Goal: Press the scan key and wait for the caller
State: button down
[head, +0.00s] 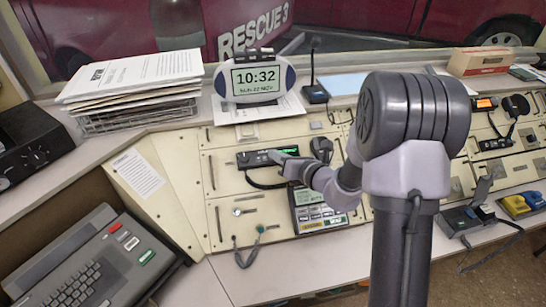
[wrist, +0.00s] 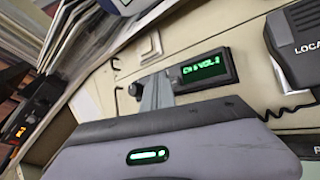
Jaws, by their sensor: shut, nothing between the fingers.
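A dark radio unit (head: 250,159) with a small lit green display is set in the cream console panel. In the wrist view its display (wrist: 207,68) shows green text about channel and volume, with a dark knob (wrist: 135,90) to the left. I cannot tell whether the tips touch the radio. No key marked scan can be read; the fingers and gripper body hide part of the radio's face.
A black handset microphone (wrist: 295,40) with a coiled cord is right of the radio. A keypad phone unit (head: 318,213) sits below, partly behind my arm. A clock (head: 254,78) reading 10:32 and a paper stack (head: 130,80) stand behind. A keyboard (head: 85,265) is at lower left.

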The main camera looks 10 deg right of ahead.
jog(key=shift+f, duration=0.1)
jog(key=shift+w+f, duration=0.25)
jog(key=shift+f, duration=0.05)
jog(key=shift+w+f+b, duration=0.15)
jog(key=shift+f+b, duration=0.15)
jog(key=shift+b, duration=0.05)
dwell(0.5)
jog(key=shift+r, duration=0.1)
jog(key=shift+s+r+p, duration=0.45)
jog(key=shift+r+p, duration=0.05)
jog(key=shift+r, duration=0.05)
jog(key=s+r+p, duration=0.1)
jog(key=r+p, duration=0.1)
jog(key=s+r+p, duration=0.1)
jog(key=r, duration=0.1)
jog(key=shift+s+r, duration=0.1)
jog(key=shift+s, duration=0.25)
